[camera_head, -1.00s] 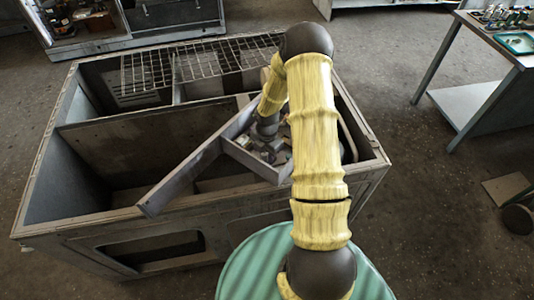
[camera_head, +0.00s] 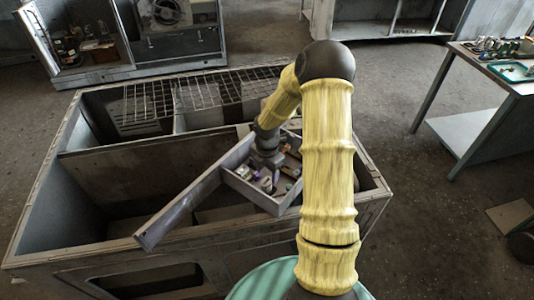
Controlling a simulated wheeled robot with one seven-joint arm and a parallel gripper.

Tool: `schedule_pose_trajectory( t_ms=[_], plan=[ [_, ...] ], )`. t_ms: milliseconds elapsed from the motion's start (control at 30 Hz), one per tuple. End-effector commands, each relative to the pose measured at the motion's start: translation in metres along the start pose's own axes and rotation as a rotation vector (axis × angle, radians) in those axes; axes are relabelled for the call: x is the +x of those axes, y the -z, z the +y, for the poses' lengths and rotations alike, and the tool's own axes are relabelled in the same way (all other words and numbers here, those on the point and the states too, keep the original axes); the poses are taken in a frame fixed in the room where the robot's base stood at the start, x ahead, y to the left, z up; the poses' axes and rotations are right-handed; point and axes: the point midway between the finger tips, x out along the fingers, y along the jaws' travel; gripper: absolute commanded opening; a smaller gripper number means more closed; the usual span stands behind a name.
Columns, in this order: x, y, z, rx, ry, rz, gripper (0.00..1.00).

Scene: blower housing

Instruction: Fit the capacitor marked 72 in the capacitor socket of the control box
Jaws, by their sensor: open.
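The control box (camera_head: 281,208) is a grey open-topped box set in the blower housing, right of the middle, with a long open door or panel (camera_head: 178,207) reaching down to the left. Small parts sit inside it, some purplish; they are too small to tell the socket. My gripper (camera_head: 270,174) points down over the control box, low among or just above these parts. Its jaws are small in this view, and I cannot make out anything held in them. I cannot read a 72 on any part in view.
The housing (camera_head: 60,195) has open compartments and a wire grille (camera_head: 190,95) at its back. A table (camera_head: 490,82) at right bears a green tray (camera_head: 515,72) and several small parts. Another open cabinet (camera_head: 135,70) stands behind at left. Floor is clear between housing and table.

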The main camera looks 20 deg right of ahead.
Motion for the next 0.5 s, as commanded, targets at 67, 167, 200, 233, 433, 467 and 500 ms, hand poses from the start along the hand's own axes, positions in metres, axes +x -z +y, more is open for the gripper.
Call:
schedule_pose_trajectory(
  t_ms=[67, 167, 200, 233, 433, 467, 500],
  plan=[
    [-0.017, -0.001, 0.000, 0.002, -0.004, -0.003, 0.54],
    [-0.037, -0.001, 0.000, 0.002, -0.003, -0.003, 0.54],
    [-0.045, -0.001, 0.000, 0.002, -0.004, -0.003, 0.54],
    [-0.051, -0.001, 0.000, 0.002, -0.003, -0.003, 0.54],
    [-0.086, -0.001, 0.001, 0.001, -0.003, -0.003, 0.54],
    [-0.090, -0.001, 0.000, 0.001, -0.002, -0.002, 0.54],
    [-0.093, -0.001, 0.000, 0.002, -0.002, -0.001, 0.54]
  ],
)
